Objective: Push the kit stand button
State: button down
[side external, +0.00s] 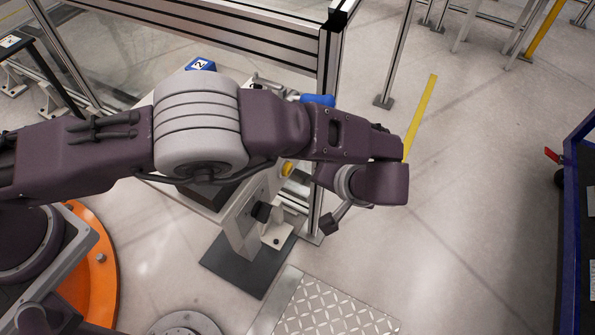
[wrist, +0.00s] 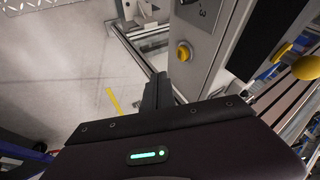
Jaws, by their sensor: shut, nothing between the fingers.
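A yellow button (wrist: 184,52) sits on the light grey side face of the stand (wrist: 200,45) in the wrist view. A small yellow spot (side external: 287,169), seemingly a button, shows beside the pale stand (side external: 236,215) in the side view, partly behind my arm. My gripper (wrist: 163,76) is shut and empty; in the wrist view its fingertips are below and left of the button, apparently apart from it. In the side view my gripper (side external: 330,223) angles down to the left, right of the stand. Much of the stand is hidden by my arm.
A rounded yellow knob (wrist: 306,68) is at the right of the wrist view. A metal frame (side external: 327,65) stands behind my arm. A blue cart (side external: 578,210) is at the far right. The floor (side external: 470,200) between is clear, with a yellow stripe (side external: 420,115).

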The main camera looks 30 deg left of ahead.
jog(key=w+a+f, duration=0.3)
jog(key=a+f, duration=0.5)
jog(key=shift+w+a, duration=0.4)
jog(key=shift+a, duration=0.1)
jog(key=shift+a, duration=1.1)
send_near(289, 169)
jog(key=d, duration=0.5)
jog(key=shift+s+d+r, duration=0.2)
jog(key=shift+s+r, duration=0.05)
jog(key=shift+r, duration=0.1)
